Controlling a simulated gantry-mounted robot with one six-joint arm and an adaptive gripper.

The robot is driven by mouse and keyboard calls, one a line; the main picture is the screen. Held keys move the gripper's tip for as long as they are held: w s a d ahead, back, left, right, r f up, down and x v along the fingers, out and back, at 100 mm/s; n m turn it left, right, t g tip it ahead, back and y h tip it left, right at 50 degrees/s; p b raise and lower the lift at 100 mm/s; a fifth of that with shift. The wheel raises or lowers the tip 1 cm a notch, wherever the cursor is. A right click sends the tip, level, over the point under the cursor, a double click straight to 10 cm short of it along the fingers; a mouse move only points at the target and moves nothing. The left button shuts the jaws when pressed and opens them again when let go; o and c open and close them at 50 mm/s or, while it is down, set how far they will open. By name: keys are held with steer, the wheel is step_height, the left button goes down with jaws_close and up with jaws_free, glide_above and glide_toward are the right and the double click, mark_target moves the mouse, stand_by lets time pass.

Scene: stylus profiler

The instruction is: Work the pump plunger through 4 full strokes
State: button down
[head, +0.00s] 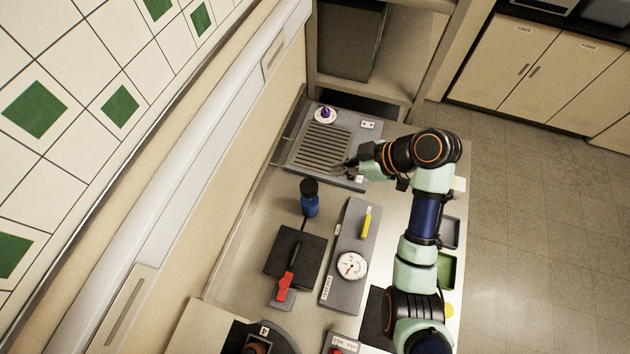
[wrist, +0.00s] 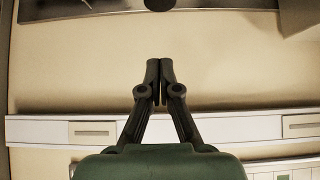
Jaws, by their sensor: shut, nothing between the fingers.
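A blue cylinder with a round black top (head: 309,198) stands upright on the bench, left of centre in the head view. It looks like the pump and its plunger, though no label shows. My gripper (head: 345,166) is above and to the right of it in the picture, over the lower right part of the grey slatted plate (head: 298,156). The fingers are apart from the black top. In the wrist view my gripper (wrist: 160,68) has its fingertips together with nothing between them. A dark round shape (wrist: 160,4) is cut off at that view's top edge; I cannot tell what it is.
A purple knob on a white disc (head: 325,114) sits at the plate's far end. Nearer are a black block with a red-handled lever (head: 284,287), a grey base (head: 340,300) with a dial gauge (head: 352,265), and a green tray (head: 446,268). The wall runs along the left.

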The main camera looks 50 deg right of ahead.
glide_above(314, 192)
steer(key=w+d, duration=0.1)
steer(key=f, duration=0.7)
steer(key=shift+w+f, duration=0.2)
steer(key=shift+f, duration=0.05)
step_height(314, 192, down, 3)
steer(key=shift+s+r+p, duration=0.15)
steer(key=shift+r+p, duration=0.05)
steer(key=shift+p, duration=0.1)
steer(key=shift+d+f, duration=0.1)
steer(key=shift+f, duration=0.45)
step_height(314, 192, down, 6)
steer(key=b, duration=0.4)
steer(key=shift+b, duration=0.35)
steer(key=shift+r, duration=0.1)
